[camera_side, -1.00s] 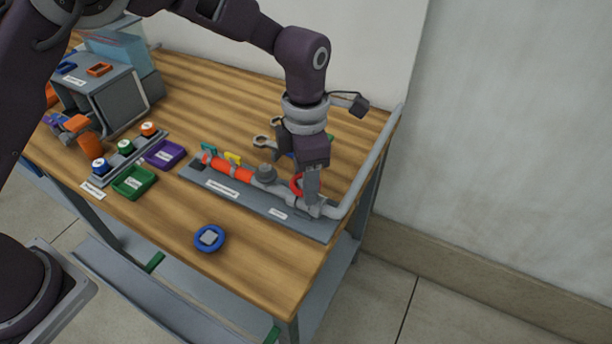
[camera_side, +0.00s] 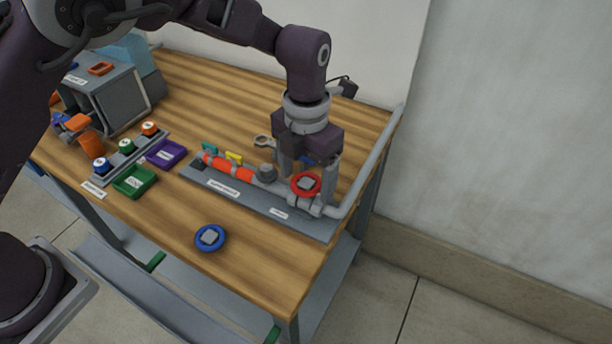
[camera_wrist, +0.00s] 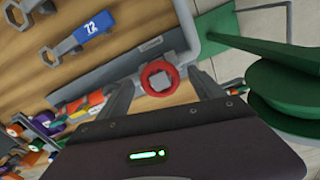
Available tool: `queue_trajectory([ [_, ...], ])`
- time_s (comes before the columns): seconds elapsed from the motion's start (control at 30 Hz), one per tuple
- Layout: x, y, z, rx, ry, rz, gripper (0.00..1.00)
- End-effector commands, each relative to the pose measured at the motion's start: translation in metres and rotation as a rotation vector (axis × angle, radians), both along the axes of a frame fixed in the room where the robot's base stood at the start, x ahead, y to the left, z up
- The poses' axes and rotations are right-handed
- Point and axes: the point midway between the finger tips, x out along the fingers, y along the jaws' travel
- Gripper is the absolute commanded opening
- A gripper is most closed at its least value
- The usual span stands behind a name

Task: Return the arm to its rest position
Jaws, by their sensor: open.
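My gripper (camera_side: 308,179) is open over the right end of the pipe assembly in the side view. Its two fingers stand apart on either side of a red ring-shaped handle (camera_side: 306,184) with a grey centre. In the wrist view the red handle (camera_wrist: 159,79) lies between the spread fingers of my gripper (camera_wrist: 163,92). I cannot tell whether a finger touches it. The jaws hold nothing that I can see.
A grey pipe (camera_side: 372,160) rises along the table's right edge beside my gripper. A blue ring (camera_side: 210,238) lies at the front. Green (camera_side: 134,181) and purple (camera_side: 166,154) trays stand left. A wrench (camera_wrist: 62,48) with a blue label lies behind.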

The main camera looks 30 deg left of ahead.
Motion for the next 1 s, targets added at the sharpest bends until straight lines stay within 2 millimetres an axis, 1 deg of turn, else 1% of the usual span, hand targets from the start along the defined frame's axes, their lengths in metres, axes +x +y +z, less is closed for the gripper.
queue_trajectory([
  [0.2, 0.001, 0.000, 0.043, -0.001, -0.005, -0.001, 0.77],
  [0.3, 0.001, 0.000, 0.059, -0.001, -0.004, 0.000, 0.77],
  [0.4, 0.000, 0.000, 0.067, 0.000, -0.002, 0.001, 0.77],
  [0.5, 0.000, 0.001, 0.070, -0.002, -0.001, -0.003, 0.77],
  [0.57, -0.001, 0.007, 0.077, -0.019, -0.002, -0.045, 0.77],
  [0.67, -0.012, 0.038, 0.112, -0.087, -0.027, -0.278, 0.77],
  [0.7, -0.022, 0.055, 0.131, -0.118, -0.053, -0.428, 0.77],
  [0.77, -0.043, 0.080, 0.158, -0.147, -0.112, -0.691, 0.77],
  [0.8, -0.059, 0.096, 0.173, -0.150, -0.160, -0.873, 0.77],
  [0.87, -0.086, 0.117, 0.192, -0.125, -0.237, -1.152, 0.77],
  [0.9, -0.105, 0.129, 0.202, -0.086, -0.287, -1.343, 0.77],
  [0.97, -0.135, 0.146, 0.212, 0.007, -0.349, -1.633, 0.77],
  [1.0, -0.155, 0.156, 0.215, 0.089, -0.373, -1.824, 0.77],
])
